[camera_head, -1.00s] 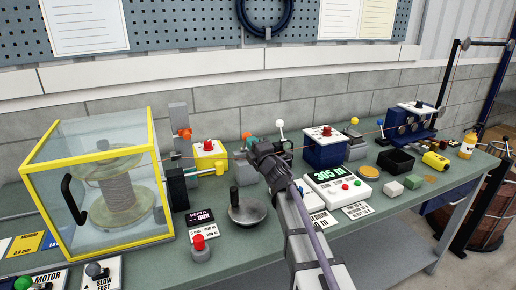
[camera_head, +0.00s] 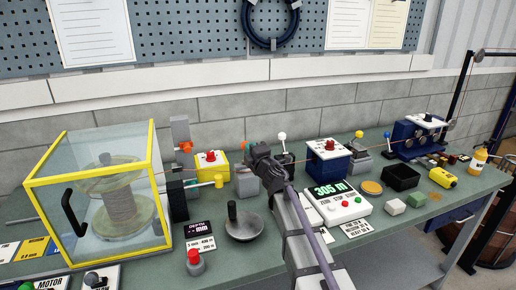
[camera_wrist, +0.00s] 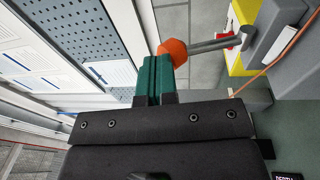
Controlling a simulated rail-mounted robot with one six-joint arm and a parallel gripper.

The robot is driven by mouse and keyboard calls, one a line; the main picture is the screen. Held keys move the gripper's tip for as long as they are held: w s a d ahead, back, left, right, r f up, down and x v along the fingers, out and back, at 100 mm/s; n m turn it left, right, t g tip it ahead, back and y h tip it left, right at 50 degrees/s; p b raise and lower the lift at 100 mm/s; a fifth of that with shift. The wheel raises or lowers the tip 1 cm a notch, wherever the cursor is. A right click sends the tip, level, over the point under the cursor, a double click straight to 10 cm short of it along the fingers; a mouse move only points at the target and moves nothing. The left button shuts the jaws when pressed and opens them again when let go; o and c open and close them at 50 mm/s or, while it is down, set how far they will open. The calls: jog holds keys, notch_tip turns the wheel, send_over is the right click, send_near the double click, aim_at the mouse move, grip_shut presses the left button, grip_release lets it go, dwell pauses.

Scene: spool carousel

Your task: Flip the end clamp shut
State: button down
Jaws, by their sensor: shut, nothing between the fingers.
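A lever with an orange knob (camera_wrist: 172,52) on a grey rod (camera_wrist: 215,44) shows in the wrist view. Its rod runs to a grey block (camera_wrist: 285,55), which I take to be the end clamp. My gripper (camera_wrist: 154,62) has dark green fingers pressed together with nothing between them. Their tips are right beside the orange knob; I cannot tell whether they touch it. In the head view my gripper (camera_head: 253,147) is above a grey block (camera_head: 246,181) on the bench, and the arm hides part of that area.
A yellow box with a red knob (camera_head: 209,162) stands left of the gripper. A yellow-framed clear enclosure (camera_head: 158,200) holds a spool (camera_head: 120,200). A blue box (camera_head: 327,163) and a 305 m counter (camera_head: 337,200) stand to the right. A thin line runs along the bench.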

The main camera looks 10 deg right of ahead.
jog(key=shift+w+a+r+p, duration=0.2)
jog(key=shift+w+r, duration=0.1)
jog(key=shift+w, duration=0.35)
jog(key=shift+w+a+r+p, duration=0.2)
jog(key=shift+w+r, duration=0.05)
jog(key=shift+w, duration=0.4)
jog(key=shift+w+a+r+p, duration=0.2)
jog(key=shift+w+r, duration=0.1)
jog(key=shift+w, duration=0.35)
jog(key=shift+d+x, duration=0.2)
jog(key=shift+x, duration=1.55)
jog(key=shift+w+f, duration=0.1)
jog(key=shift+f, duration=0.1)
jog(key=s+d+r+p, duration=0.3)
jog(key=s+r+p, duration=0.5)
jog(key=s, duration=0.2)
jog(key=shift+s+d+r+p, duration=0.15)
jog(key=shift+s+r+p, duration=0.05)
jog(key=shift+r+p, duration=0.15)
